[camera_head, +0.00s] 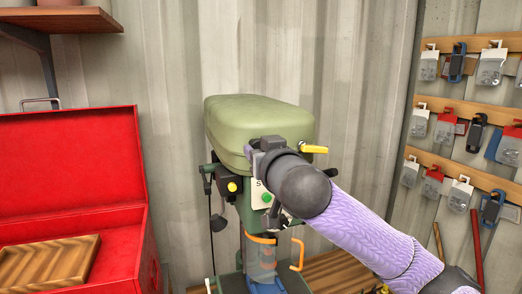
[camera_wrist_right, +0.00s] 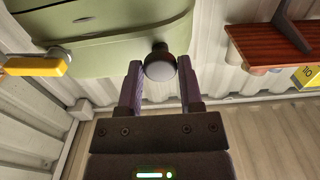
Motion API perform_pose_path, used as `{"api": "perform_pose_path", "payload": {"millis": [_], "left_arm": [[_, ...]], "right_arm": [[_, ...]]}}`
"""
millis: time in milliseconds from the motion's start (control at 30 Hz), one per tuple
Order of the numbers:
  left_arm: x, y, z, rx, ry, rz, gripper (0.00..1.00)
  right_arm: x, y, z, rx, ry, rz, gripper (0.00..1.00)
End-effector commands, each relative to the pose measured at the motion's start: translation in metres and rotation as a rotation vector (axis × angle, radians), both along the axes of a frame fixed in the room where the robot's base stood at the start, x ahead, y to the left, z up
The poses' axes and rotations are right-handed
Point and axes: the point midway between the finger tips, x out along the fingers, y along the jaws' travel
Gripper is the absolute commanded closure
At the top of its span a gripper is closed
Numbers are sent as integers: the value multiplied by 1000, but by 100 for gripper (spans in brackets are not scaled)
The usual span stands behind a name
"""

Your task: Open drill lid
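The drill press has a green lid (camera_head: 258,118) on top, which looks closed. The lid also fills the upper left of the right wrist view (camera_wrist_right: 105,40). A dark round knob (camera_wrist_right: 160,62) sticks out from the lid's edge. My right gripper (camera_wrist_right: 160,75) is open, with one finger on each side of the knob and small gaps visible. In the head view my right gripper (camera_head: 262,150) is at the lid's front lower edge, and my wrist partly hides the drill body (camera_head: 262,193). My left gripper is not in view.
A yellow-handled lever (camera_head: 313,149) sits right of the lid, close to my right wrist. An open red toolbox (camera_head: 70,160) stands left. Racks with hanging locks (camera_head: 470,110) are on the right wall. A corrugated wall (camera_head: 350,60) is behind the drill.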

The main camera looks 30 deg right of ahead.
Motion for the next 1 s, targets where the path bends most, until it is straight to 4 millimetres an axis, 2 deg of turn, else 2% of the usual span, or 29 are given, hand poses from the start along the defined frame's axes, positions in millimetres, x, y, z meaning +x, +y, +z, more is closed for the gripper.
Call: {"api": "perform_pose_path", "payload": {"millis": [33,133,167,1000], "left_arm": [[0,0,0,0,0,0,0],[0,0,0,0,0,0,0],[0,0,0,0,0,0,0],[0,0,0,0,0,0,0]], "right_arm": [[0,0,0,0,0,0,75],[0,0,0,0,0,0,96],[0,0,0,0,0,0,100],[0,0,0,0,-1,-1,100]]}}
